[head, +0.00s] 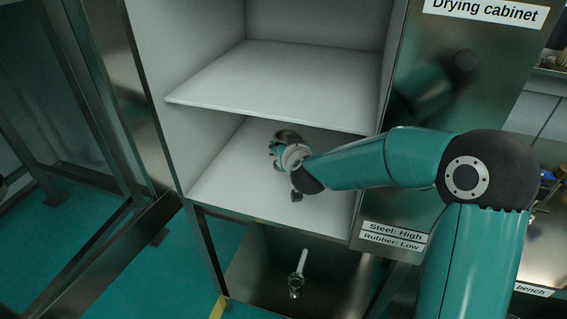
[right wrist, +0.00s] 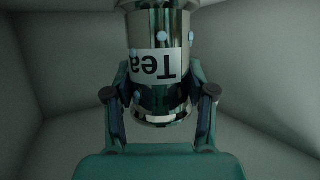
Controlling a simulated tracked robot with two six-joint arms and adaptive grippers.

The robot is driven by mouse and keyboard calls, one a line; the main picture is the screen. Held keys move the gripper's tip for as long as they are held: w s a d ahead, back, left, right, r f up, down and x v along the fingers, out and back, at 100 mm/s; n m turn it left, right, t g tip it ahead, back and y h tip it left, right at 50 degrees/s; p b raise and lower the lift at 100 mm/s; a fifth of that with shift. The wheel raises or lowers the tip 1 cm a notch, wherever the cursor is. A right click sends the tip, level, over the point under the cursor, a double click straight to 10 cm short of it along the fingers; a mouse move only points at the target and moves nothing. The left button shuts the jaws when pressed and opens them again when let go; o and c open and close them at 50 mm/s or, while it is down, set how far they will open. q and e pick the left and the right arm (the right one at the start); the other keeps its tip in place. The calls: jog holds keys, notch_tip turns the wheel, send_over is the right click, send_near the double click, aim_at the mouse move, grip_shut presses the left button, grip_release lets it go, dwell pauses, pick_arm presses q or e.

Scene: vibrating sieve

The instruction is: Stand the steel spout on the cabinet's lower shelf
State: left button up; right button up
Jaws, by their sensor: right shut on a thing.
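My right gripper (head: 284,166) reaches into the drying cabinet, just over the lower shelf (head: 225,180) and below the upper shelf's front edge. It is shut on a shiny steel cylinder (head: 287,135), which I take for the steel spout. In the right wrist view the spout (right wrist: 158,95) sits between both fingers, with pale droplets on it and a label, upside down, beginning "Tea". Its far end is cut off by the frame there. I cannot tell whether it touches the shelf. My left gripper is not in view.
The upper shelf (head: 270,88) is bare. A sign (head: 393,236) reads "Steel: High, Rubber: Low". Below the lower shelf, a white and metal piece (head: 297,272) shows in a dark compartment. A steel frame (head: 130,110) stands left; a bench is at right.

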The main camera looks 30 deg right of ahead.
notch_tip(320, 180, down, 4)
jog(key=shift+f+b, duration=0.2)
jog(key=shift+b, duration=0.6)
jog(key=shift+w+d+f, duration=0.15)
jog(key=shift+d+f, duration=0.05)
jog(key=shift+f, duration=0.05)
jog(key=shift+f, duration=0.1)
jog(key=o, duration=1.4)
jog(key=p+v, duration=0.1)
jog(key=v, duration=1.1)
